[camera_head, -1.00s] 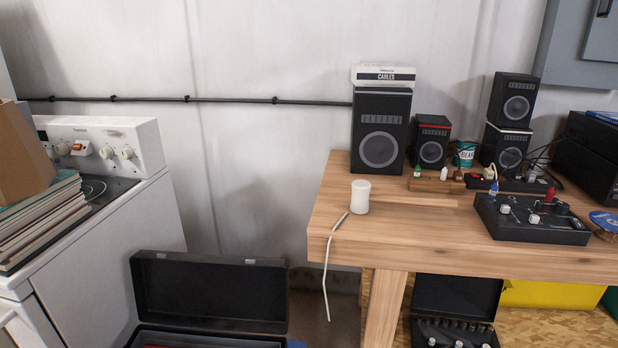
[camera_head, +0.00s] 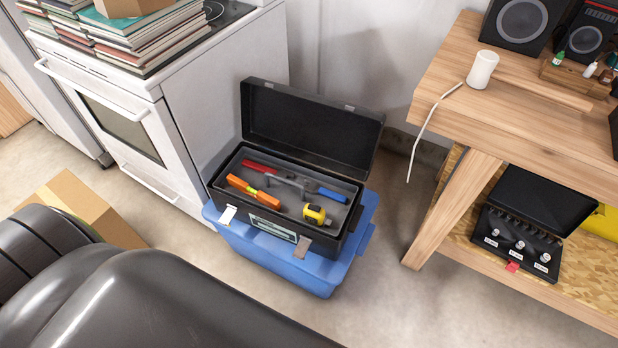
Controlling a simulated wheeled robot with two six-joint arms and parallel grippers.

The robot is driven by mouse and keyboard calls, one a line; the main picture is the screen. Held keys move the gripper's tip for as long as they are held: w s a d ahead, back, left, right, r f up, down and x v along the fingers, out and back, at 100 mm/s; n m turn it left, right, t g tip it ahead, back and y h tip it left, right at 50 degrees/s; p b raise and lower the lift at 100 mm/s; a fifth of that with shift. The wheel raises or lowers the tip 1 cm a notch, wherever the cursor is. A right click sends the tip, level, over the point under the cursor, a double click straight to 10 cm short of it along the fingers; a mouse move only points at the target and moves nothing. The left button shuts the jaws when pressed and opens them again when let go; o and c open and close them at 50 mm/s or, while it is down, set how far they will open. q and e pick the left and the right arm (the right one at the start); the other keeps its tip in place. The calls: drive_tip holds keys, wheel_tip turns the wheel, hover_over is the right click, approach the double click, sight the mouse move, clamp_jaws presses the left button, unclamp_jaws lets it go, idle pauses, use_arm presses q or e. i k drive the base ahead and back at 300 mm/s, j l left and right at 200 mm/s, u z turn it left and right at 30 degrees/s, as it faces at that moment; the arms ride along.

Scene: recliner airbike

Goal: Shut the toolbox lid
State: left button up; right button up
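The black toolbox (camera_head: 216,198) stands on a blue bin between the stove and the wooden table. Its lid (camera_head: 312,128) is open and stands up at the back, leaning toward the wall. Inside lie an orange-handled tool (camera_head: 253,190), a tool with red and blue handles (camera_head: 331,195) and a yellow tape measure (camera_head: 316,214). Two light latches show on the toolbox's front side. Neither of my grippers is in view.
The blue bin (camera_head: 262,248) sits on the concrete floor. The white stove (camera_head: 190,110) stands close at left, with stacked books (camera_head: 125,38) on top. A cardboard box (camera_head: 88,208) is at lower left. A wooden table (camera_head: 545,125) stands at right, with a black socket case (camera_head: 525,225) on its lower shelf. Open floor lies at lower right.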

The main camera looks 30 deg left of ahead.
sight(339, 136)
drive_tip(key=j+z, duration=0.75)
